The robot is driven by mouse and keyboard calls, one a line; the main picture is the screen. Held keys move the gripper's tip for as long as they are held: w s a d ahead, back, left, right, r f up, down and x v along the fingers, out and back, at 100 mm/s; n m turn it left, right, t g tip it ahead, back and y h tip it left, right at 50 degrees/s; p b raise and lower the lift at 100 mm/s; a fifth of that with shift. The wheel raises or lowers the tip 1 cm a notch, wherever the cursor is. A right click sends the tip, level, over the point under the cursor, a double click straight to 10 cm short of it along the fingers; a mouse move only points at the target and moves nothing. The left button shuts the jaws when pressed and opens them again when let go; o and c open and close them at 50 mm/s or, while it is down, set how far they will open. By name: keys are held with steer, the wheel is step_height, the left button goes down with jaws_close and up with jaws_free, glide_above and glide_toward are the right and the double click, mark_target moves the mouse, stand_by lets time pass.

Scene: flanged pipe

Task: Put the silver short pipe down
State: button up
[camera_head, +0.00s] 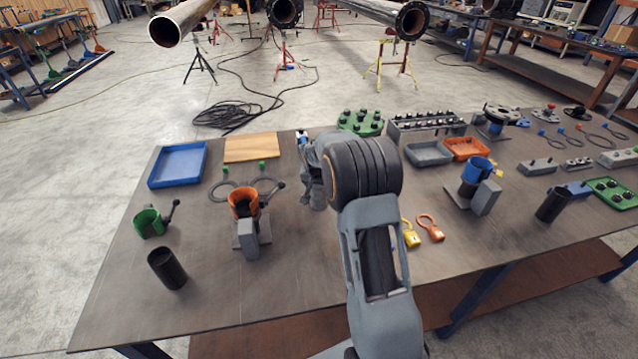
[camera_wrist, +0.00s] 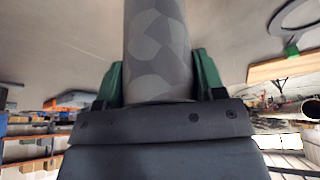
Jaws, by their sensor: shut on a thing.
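My gripper (camera_wrist: 158,92) is shut on the silver short pipe (camera_wrist: 157,45), a grey cylinder with a faint patchy pattern in the wrist view. Green finger pads press on the pipe from both sides. The pipe runs from the jaws to the top edge of the wrist view, and its far end is out of view. In the head view my arm hides most of the gripper and the pipe. The arm reaches over the middle of the grey table (camera_head: 225,300). I cannot tell whether the pipe touches the table.
Left of my arm are an orange clamp holder (camera_head: 243,204), a green holder (camera_head: 150,222), a black pipe (camera_head: 167,269), a blue tray (camera_head: 178,165) and a wooden board (camera_head: 252,148). Right are padlocks (camera_head: 430,228) and a blue-topped holder (camera_head: 477,170). The table's front left is mostly bare.

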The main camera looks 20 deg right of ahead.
steer(key=o, duration=1.1)
steer(key=shift+f, duration=0.1)
steer(key=shift+o, duration=0.2)
steer(key=shift+r, duration=0.3)
steer(key=b+v, duration=0.1)
steer(key=v, duration=1)
steer(key=s+a+n+y, duration=0.1)
steer(key=s+a+n, duration=0.2)
steer(key=s, duration=1)
steer(key=s+a+n+y, duration=0.1)
steer(key=s+a+n, duration=0.3)
steer(key=s, duration=1)
steer(key=a, duration=0.3)
steer(key=shift+a+r+y, duration=0.2)
steer(key=shift+r+y, duration=0.05)
steer(key=shift+y, duration=0.05)
